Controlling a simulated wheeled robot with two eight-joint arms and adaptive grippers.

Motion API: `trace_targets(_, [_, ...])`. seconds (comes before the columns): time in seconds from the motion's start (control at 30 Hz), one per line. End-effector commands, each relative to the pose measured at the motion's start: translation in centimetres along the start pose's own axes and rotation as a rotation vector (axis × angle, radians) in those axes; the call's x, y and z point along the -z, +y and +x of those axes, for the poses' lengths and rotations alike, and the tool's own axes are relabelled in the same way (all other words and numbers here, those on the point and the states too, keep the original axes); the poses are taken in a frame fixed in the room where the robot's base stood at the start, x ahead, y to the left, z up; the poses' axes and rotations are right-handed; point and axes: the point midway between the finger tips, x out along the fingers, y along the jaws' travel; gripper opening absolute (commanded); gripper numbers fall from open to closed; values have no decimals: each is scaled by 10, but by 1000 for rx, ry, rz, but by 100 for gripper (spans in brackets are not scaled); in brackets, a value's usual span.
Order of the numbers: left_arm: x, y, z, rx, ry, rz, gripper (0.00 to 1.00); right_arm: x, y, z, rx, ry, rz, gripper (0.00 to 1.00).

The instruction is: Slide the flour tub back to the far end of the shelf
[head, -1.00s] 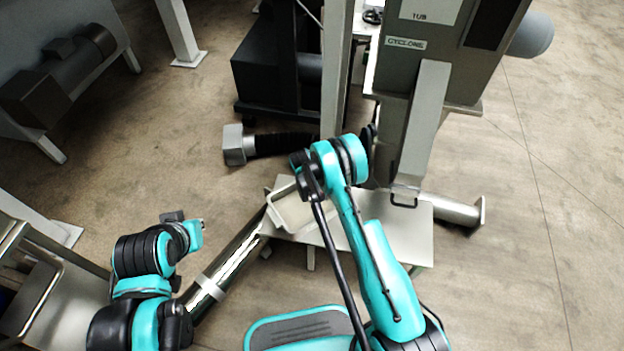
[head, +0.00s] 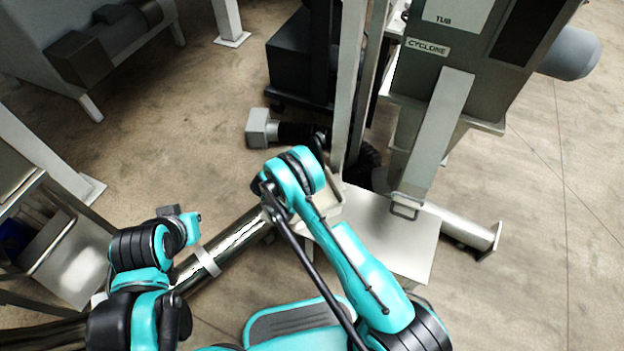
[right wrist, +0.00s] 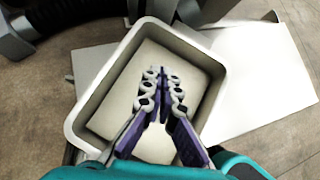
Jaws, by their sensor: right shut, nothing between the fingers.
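The flour tub (right wrist: 88,112) is a pale, open rectangular tray with flour inside. It fills the middle of the right wrist view. In the head view (head: 331,207) my right arm covers most of it. It sits at the left end of the flat white shelf (head: 395,240), which lies bare to its right, also in the right wrist view (right wrist: 262,75). My right gripper (right wrist: 163,74) is shut and empty, its fingertips over the inside of the tub. I cannot tell whether they touch it. My left arm is at the left of the head view, its fingers not visible.
A shiny metal pipe (head: 225,245) runs left of the shelf. A blocky grey part (head: 262,128) lies on the floor behind. Floor to the right is clear.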

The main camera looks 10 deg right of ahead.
Motion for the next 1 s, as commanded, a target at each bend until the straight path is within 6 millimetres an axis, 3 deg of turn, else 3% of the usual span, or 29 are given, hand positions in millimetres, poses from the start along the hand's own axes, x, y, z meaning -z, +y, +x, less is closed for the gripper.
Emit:
trace_targets(0.43, [-22, 0, 30, 0, 0, 0, 0, 1, -1, 94, 4, 2, 7, 0])
trace_targets(0.7, [-21, 0, 30, 0, 0, 0, 0, -25, -1, 113, 2, 2, 5, 0])
trace_targets(1.0, [-21, 0, 30, 0, 0, 0, 0, -28, -1, 115, 1, 2, 4, 0])
